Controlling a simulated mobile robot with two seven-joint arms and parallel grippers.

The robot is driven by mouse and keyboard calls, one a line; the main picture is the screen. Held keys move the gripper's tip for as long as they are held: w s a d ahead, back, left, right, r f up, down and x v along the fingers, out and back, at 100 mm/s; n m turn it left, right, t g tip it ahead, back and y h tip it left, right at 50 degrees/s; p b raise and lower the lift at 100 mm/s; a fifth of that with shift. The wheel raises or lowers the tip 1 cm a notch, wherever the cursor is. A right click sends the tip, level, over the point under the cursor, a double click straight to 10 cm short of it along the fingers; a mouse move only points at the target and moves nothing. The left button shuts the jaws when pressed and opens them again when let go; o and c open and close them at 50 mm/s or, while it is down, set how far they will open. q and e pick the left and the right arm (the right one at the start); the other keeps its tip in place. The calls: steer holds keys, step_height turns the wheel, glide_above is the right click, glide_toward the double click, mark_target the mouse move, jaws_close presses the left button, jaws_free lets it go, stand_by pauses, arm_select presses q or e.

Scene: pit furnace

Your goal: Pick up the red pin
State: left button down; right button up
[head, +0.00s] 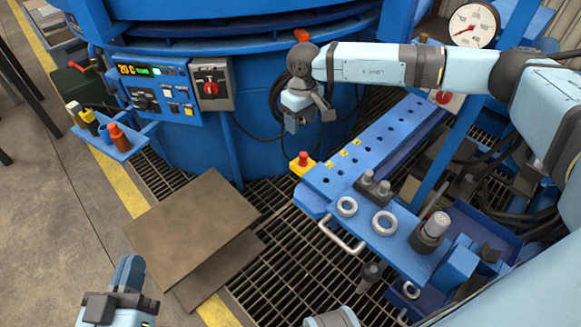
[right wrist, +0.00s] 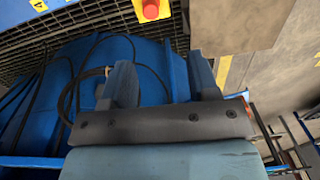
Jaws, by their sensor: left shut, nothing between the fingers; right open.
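A reddish-brown pin-like piece (head: 117,134) stands in the blue holder (head: 125,150) at the left in the head view; it looks like the red pin. My right gripper (head: 309,120) is open and empty, in front of the blue furnace body, well to the right of that piece. Its two spread fingers also show in the right wrist view (right wrist: 163,80), with nothing between them. My left gripper (head: 128,270) is shut and empty at the bottom left, below the holder and apart from it. The piece does not show in the right wrist view.
Yellow-and-white and dark pieces (head: 86,118) stand beside it in the holder. A red button on a yellow base (head: 302,163) sits at the end of the blue drilled bench (head: 365,150). A control panel (head: 155,92) is behind the holder. Brown plates (head: 190,220) lie on the floor grating.

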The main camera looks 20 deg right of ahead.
steer(key=b, duration=0.2)
glide_above(304, 154)
steer(key=f, duration=0.5)
steer(key=w+f, duration=0.1)
steer(key=f, duration=0.1)
steer(key=shift+a+f, duration=0.2)
steer(key=shift+f, duration=0.35)
steer(key=shift+s+d+f+b, duration=0.15)
steer(key=shift+f+b, duration=0.2)
steer(key=shift+f, duration=0.55)
steer(key=shift+s+a+f+b, duration=0.15)
steer(key=shift+f+b, duration=0.25)
steer(key=shift+f, duration=0.55)
steer(key=shift+s+d+f+b, duration=0.15)
steer(key=shift+f+b, duration=0.2)
steer(key=shift+f, duration=0.55)
arm_select(q)
steer(key=shift+d+f+h, duration=0.55)
steer(key=shift+h, duration=0.15)
arm_select(e)
jaws_close()
